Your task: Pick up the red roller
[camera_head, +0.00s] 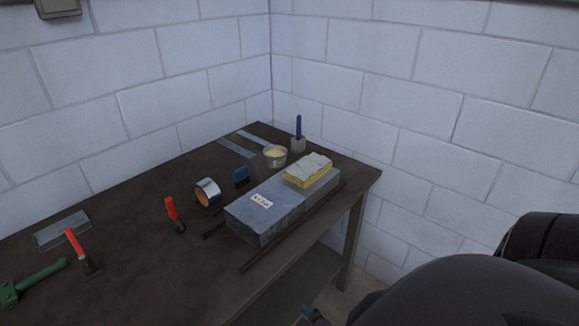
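A short tool with a red handle (171,208) and a small dark end stands or leans on the dark table, left of the tape roll. It looks like the red roller. A second red-handled tool (76,243) with a dark, wider head lies further left, near a green tool. At this size I cannot tell for sure which of the two is the roller.
The dark table (130,276) stands against white block walls. A silver tape roll (208,192), a blue block (241,177), a grey duct piece (248,224) with yellow insulation (308,172), a tin (275,156) and a green tool (40,276) lie on it. Bare tabletop surrounds the nearer red tool.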

